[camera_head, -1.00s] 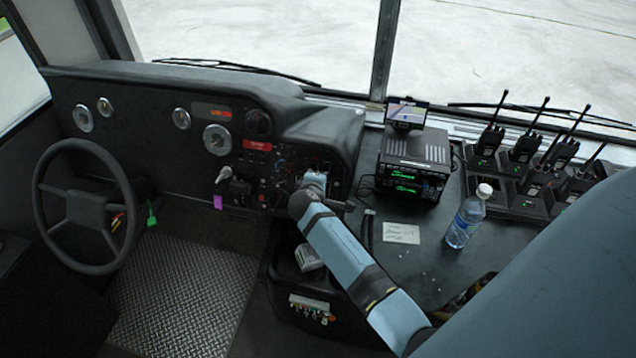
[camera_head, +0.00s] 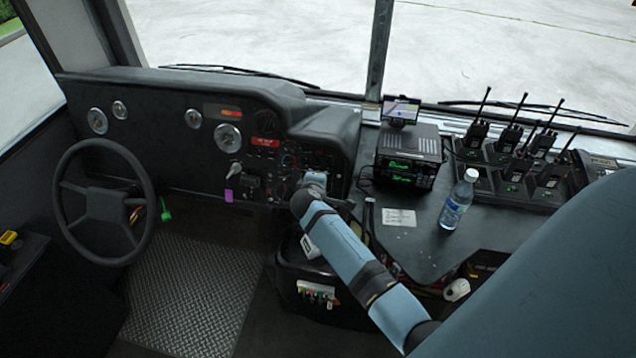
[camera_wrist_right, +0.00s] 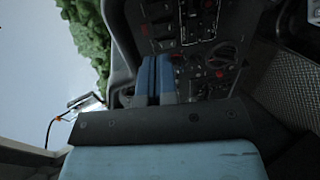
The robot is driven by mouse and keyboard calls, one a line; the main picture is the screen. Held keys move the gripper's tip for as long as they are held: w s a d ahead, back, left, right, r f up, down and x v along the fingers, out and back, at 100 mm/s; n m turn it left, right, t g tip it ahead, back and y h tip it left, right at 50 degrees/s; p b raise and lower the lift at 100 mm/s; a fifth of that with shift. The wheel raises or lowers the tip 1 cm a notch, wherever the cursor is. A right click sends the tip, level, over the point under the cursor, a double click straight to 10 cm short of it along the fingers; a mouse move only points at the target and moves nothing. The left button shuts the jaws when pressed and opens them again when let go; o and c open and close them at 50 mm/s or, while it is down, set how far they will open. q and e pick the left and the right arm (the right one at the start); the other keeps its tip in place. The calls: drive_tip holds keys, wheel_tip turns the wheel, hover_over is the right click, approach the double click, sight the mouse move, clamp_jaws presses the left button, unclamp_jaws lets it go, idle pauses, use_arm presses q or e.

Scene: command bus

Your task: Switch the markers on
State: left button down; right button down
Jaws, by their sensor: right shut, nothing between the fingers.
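The dashboard switch panel (camera_head: 290,160), with rows of small dark switches, knobs and a few red lights, is right of the steering wheel in the head view. It also shows close up in the right wrist view (camera_wrist_right: 205,65). I cannot tell which switch is for the markers. My right gripper (camera_wrist_right: 156,58) has its blue fingers shut together, empty, in front of the panel. In the head view my right arm reaches from the lower right to the panel's right part. Its fingertips are hidden there, and I cannot tell whether they touch a switch. My left gripper is not in view.
The steering wheel (camera_head: 104,262) is at the left. Right of the panel, a radio unit (camera_head: 408,157), a paper note (camera_head: 398,217) and a water bottle (camera_head: 456,204) are on the counter. Several handheld radios stand in a charger (camera_head: 507,190). The ribbed floor (camera_head: 185,300) is clear.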

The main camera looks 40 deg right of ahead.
drive_tip(key=shift+s+a+r, duration=0.1)
drive_tip(key=shift+s+a, duration=0.05)
idle(0.3)
drive_tip(key=s+a+f+m+t+y, duration=0.1)
drive_tip(key=s+a+f+y, duration=0.3)
drive_tip(key=s+a, duration=0.25)
drive_tip(key=s+a+f+t+y, duration=0.1)
drive_tip(key=s+a+f+y, duration=0.2)
drive_tip(key=s+a, duration=0.35)
drive_tip(key=s+a+r+m+y, duration=0.1)
drive_tip(key=s+a+m+y, duration=0.1)
drive_tip(key=s, duration=0.6)
drive_tip(key=s+a+r+m+y, duration=0.1)
drive_tip(key=s+a+m+y, duration=0.1)
drive_tip(key=s+a+y, duration=0.2)
drive_tip(key=s+a, duration=0.2)
drive_tip(key=s, duration=0.1)
drive_tip(key=shift+s+a+r+t, duration=0.3)
drive_tip(key=shift+s+t, duration=0.1)
drive_tip(key=shift+d, duration=0.1)
